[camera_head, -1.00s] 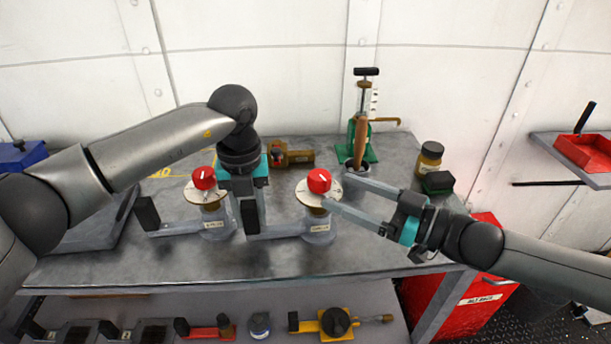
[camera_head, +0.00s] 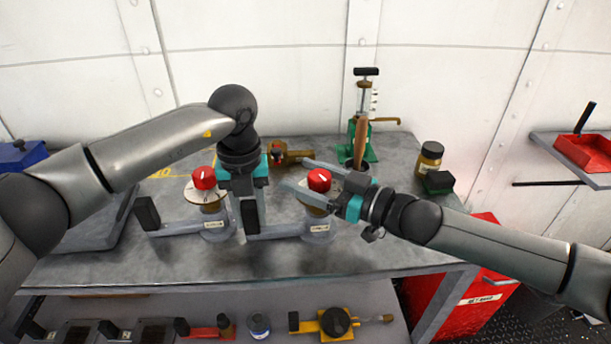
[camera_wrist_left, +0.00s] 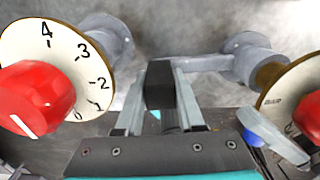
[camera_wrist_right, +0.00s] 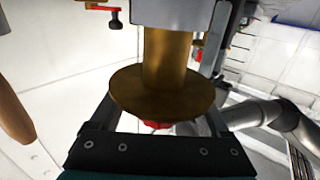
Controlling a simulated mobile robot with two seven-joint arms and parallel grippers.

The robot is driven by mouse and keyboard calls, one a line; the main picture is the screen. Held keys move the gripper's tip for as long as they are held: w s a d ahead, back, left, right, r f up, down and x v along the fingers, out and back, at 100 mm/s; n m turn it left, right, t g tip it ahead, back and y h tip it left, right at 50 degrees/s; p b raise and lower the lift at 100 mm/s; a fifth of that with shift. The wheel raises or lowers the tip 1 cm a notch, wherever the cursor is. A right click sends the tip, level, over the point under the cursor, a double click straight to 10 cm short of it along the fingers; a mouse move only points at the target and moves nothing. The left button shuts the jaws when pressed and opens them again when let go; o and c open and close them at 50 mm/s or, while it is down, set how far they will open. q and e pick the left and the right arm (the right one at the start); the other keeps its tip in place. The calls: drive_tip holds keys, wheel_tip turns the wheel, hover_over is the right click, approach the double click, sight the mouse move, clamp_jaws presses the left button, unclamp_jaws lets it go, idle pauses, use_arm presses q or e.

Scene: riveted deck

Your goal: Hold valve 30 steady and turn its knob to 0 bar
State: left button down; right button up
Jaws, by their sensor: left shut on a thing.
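Two valves with red knobs on white dials stand on the bench, a left valve (camera_head: 204,179) and a right valve (camera_head: 319,181). Their labels are too small to read. My left gripper (camera_head: 249,214) is shut on the black handle (camera_wrist_left: 160,85) of the right valve. My right gripper (camera_head: 296,174) is open, its fingers on either side of the right valve's knob. In the right wrist view, the brass dial underside (camera_wrist_right: 162,95) is between the fingers and mostly hides the red knob (camera_wrist_right: 157,124). The left wrist view shows the left valve's dial (camera_wrist_left: 80,65) numbered 0 to 4.
A green pump-like device (camera_head: 362,140) stands behind the right valve. A jar (camera_head: 430,158) and a dark green box (camera_head: 438,183) are at the bench's right end. A brass fitting (camera_head: 290,156) lies behind. The bench front is clear.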

clamp_jaws()
idle(0.4)
drive_tip(key=shift+a+m+t+h, duration=0.15)
drive_tip(key=shift+m+t+h, duration=0.15)
drive_tip(key=shift+m+t, duration=0.1)
use_arm(q)
drive_tip(key=shift+d, duration=0.15)
use_arm(e)
drive_tip(key=shift+w+r+m+t+h, duration=0.1)
drive_tip(key=shift+r+m+t+h, duration=0.05)
drive_tip(key=shift+m+t+h, duration=0.75)
drive_tip(key=shift+t, duration=0.3)
use_arm(q)
drive_tip(key=shift+d, duration=0.1)
use_arm(e)
drive_tip(key=shift+w+d+m+t+h, duration=0.15)
drive_tip(key=shift+d+m+t+h, duration=0.1)
drive_tip(key=shift+m+t+h, duration=0.75)
drive_tip(key=shift+d+h, duration=0.2)
drive_tip(key=shift+h, duration=0.3)
drive_tip(key=shift+w, duration=0.1)
